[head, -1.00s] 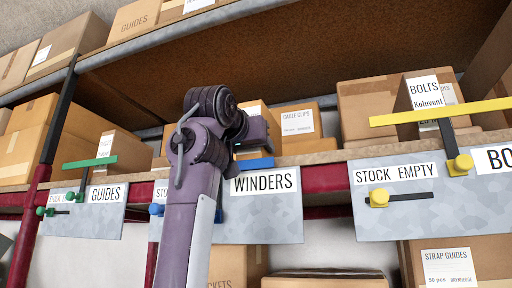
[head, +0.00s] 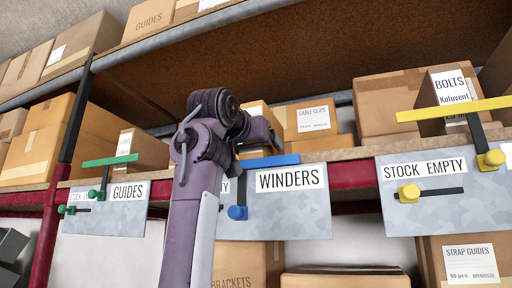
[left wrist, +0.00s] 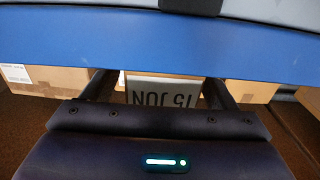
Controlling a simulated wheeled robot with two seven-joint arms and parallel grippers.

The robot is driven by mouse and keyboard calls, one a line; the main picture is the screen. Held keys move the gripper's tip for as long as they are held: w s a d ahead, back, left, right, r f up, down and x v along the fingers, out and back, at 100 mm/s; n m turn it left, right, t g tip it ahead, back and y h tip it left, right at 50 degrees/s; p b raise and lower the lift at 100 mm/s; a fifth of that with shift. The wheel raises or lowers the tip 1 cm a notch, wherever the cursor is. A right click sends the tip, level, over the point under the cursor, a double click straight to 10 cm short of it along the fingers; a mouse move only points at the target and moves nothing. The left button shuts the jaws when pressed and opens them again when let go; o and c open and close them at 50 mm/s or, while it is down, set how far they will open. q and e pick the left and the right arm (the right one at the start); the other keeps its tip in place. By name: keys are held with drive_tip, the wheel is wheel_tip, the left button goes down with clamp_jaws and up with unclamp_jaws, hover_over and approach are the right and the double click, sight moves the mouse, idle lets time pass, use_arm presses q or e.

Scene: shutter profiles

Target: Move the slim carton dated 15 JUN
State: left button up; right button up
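The slim carton dated 15 JUN (left wrist: 163,91) shows in the left wrist view, its white label upside down in the picture. It lies between the two fingers of my left gripper (left wrist: 161,90), which stand apart with small gaps seeming to show beside it. In the head view my left gripper (head: 262,132) is at the shelf above the WINDERS panel (head: 290,215), partly hidden by my own arm. A carton with a white label (head: 254,111) shows just behind it; its date cannot be read there. My right gripper is not in view.
A blue bar (head: 270,161) crosses the shelf front at my gripper; it spans the left wrist view (left wrist: 60,45). A green bar (head: 108,160) and a yellow bar (head: 450,109) front neighbouring bays. A CABLE CLIPS carton (head: 307,120) stands close right. An upper shelf (head: 180,42) runs overhead.

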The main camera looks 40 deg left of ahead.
use_arm(q)
drive_tip(key=shift+a, duration=0.15)
drive_tip(key=shift+s+f+b, duration=0.1)
drive_tip(key=shift+s+b, duration=0.4)
drive_tip(key=shift+s, duration=0.1)
drive_tip(key=b+v, duration=0.3)
drive_tip(key=v, duration=0.3)
drive_tip(key=shift+s+d, duration=0.3)
drive_tip(key=shift+w, duration=0.1)
